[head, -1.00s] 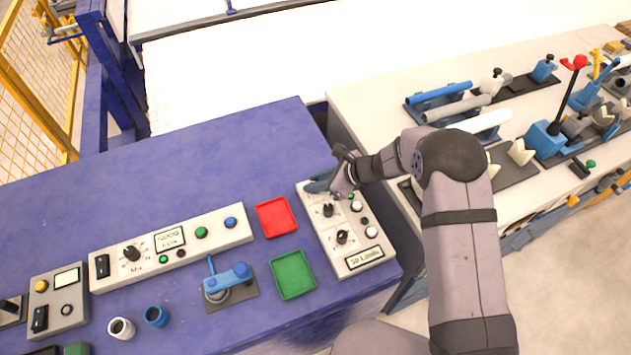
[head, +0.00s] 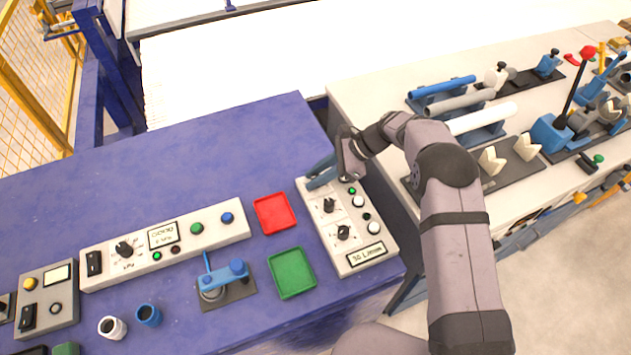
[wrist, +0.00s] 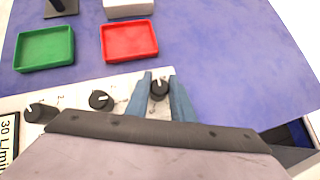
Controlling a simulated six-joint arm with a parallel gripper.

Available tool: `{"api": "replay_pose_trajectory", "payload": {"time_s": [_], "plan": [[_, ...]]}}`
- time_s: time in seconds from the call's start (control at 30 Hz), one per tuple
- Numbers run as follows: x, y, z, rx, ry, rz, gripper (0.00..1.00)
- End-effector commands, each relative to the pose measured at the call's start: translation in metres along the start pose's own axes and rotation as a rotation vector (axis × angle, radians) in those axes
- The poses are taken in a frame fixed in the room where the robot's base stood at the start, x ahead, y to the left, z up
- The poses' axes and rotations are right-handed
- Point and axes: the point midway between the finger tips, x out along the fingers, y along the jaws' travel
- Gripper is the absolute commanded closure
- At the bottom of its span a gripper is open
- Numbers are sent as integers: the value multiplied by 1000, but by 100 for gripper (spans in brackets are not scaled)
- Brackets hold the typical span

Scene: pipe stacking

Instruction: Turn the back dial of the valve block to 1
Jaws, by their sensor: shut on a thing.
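The valve block (head: 357,246) is a white panel on the right part of the blue table. It has a row of black dials, a few buttons and a display reading 30 L/min. The front dial (head: 343,232) and middle dial (head: 329,205) show clear of my gripper. My gripper (head: 320,173) is over the block's far end and hides the back dial in the head view. In the wrist view, the back dial (wrist: 159,89) sits between the two blue-grey fingers of my gripper (wrist: 161,86), which are shut on it. I cannot read its scale.
A red tray (head: 275,213) and a green tray (head: 291,273) lie left of the block. A long white control panel (head: 210,240) and a blue lever device (head: 225,280) stand further left. A bench with pipes and fixtures is at the right. The table behind the block is clear.

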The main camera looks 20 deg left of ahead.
Motion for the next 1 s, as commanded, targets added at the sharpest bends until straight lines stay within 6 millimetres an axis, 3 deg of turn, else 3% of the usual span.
{"api": "replay_pose_trajectory", "payload": {"time_s": [0.5, 1.0], "plan": [[2, 0, -2, -160, 0, 158, 100], [0, 1, 1, -206, -2, 206, 100]]}}
